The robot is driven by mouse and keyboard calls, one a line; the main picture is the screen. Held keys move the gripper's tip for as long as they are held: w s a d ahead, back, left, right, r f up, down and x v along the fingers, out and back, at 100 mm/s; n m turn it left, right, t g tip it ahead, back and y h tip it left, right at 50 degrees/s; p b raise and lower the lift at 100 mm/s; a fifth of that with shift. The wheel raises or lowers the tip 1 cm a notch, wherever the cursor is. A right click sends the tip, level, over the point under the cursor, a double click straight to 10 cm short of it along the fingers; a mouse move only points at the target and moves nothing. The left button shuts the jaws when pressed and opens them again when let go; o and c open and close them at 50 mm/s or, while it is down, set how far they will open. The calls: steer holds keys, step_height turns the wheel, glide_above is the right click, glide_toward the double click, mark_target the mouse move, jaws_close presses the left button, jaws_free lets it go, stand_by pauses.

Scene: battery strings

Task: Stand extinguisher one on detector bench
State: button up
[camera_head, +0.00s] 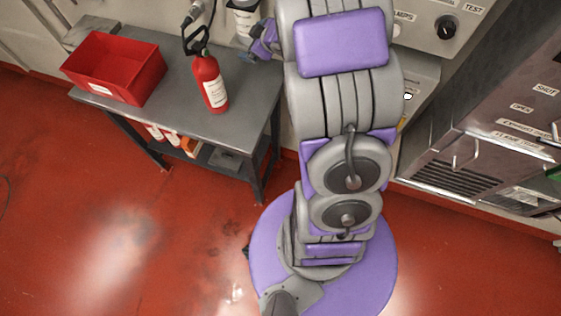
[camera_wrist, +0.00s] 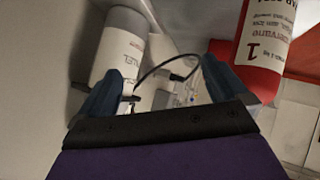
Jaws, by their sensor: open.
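Red extinguisher one (camera_head: 210,82), with a white label and black top, stands upright on the grey bench (camera_head: 186,118). In the wrist view its red body (camera_wrist: 262,50), with a "1" on the label, is at the right edge, partly behind a finger. My gripper (camera_head: 264,40) is to the right of the extinguisher in the head view, near the wall side of the bench. In the wrist view my gripper (camera_wrist: 160,72) has its fingers spread with nothing held between them. I cannot tell whether the right finger touches the extinguisher.
A red open bin (camera_head: 115,68) sits on the bench's left. A white cylinder (camera_head: 243,20) is by the wall near my gripper; a white cylinder (camera_wrist: 122,60) also shows in the wrist view. Boxes (camera_head: 172,138) lie on the lower shelf. A panelled cabinet (camera_head: 490,120) stands at right.

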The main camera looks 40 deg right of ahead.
steer(key=s+r+m+g+h, duration=0.3)
steer(key=s, duration=0.4)
steer(key=s+r+m+g+h, duration=0.2)
steer(key=s+r, duration=0.2)
steer(key=s, duration=0.3)
steer(key=s+a+m+g+y, duration=0.1)
steer(key=s+a+g+y, duration=0.1)
steer(key=s+a, duration=0.6)
steer(key=s+a+r+g+y, duration=0.1)
steer(key=s+a+g, duration=0.4)
steer(key=s, duration=1.2)
steer(key=a+y, duration=0.1)
steer(key=a, duration=0.3)
steer(key=shift+s+a+r+m, duration=0.15)
steer(key=shift+s+a+m, duration=0.05)
steer(key=shift+s+m, duration=0.2)
steer(key=shift+w+a+f, duration=0.1)
steer(key=shift+a+f, duration=0.05)
steer(key=shift+f, duration=0.1)
steer(key=shift+a, duration=0.15)
